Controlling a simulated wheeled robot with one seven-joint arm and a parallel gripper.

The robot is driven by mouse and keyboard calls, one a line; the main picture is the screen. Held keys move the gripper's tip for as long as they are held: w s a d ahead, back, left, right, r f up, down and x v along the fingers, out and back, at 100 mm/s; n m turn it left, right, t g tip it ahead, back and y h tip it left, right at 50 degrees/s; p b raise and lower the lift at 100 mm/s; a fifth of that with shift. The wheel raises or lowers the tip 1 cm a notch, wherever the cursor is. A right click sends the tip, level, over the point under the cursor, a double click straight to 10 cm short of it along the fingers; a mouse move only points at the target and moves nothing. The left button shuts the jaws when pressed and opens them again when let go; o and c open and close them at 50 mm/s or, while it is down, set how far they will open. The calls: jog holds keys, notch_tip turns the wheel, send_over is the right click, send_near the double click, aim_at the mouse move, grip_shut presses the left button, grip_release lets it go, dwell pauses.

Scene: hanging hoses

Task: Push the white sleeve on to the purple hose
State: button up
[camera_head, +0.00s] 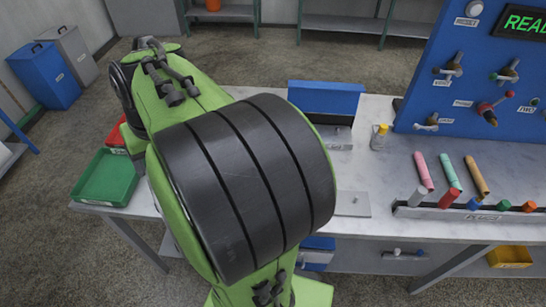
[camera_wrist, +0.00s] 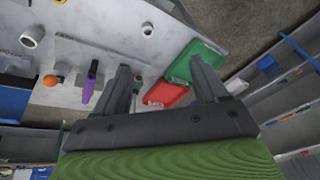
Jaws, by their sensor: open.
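In the wrist view, my gripper (camera_wrist: 160,68) shows with its two fingers wide apart and nothing between them. A purple hose (camera_wrist: 91,82) stands out just left of the left finger, apart from it. Two white ring-like pieces show there, one at the upper left (camera_wrist: 32,37) and one at the top middle (camera_wrist: 147,30); I cannot tell if either is the sleeve. My large arm link hides the gripper there, and no purple hose shows.
A green tray (camera_head: 106,178) lies at the table's left end, with a red tray (camera_wrist: 165,94) beside it. A blue panel (camera_head: 425,90) with valves stands at the right.

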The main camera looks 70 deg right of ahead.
jog(key=s+d+f+m+g+p, duration=0.1)
jog(key=s+d+f+m, duration=0.15)
jog(key=d, duration=0.55)
jog(key=s+d+f+m, duration=0.2)
jog(key=s+d, duration=0.1)
jog(key=d, duration=0.4)
jog(key=s+d+f+m+g+p, duration=0.1)
jog(key=s+d+f+m, duration=0.15)
jog(key=d, duration=0.55)
jog(key=s+d+f+m+g, duration=0.1)
jog(key=s+d+f+m, duration=0.1)
jog(key=s+d+f, duration=0.65)
jog(key=shift+y, duration=0.4)
jog(key=f, duration=0.2)
jog(key=a+f+b, duration=0.1)
jog(key=f, duration=0.2)
jog(key=s+a+f, duration=0.1)
jog(key=f, duration=0.1)
jog(key=shift+f, duration=0.4)
jog(key=f, duration=0.5)
jog(key=shift+w+f+b, duration=0.25)
jog(key=shift+b, duration=0.15)
jog(key=shift+r, duration=0.1)
jog(key=c, duration=1.1)
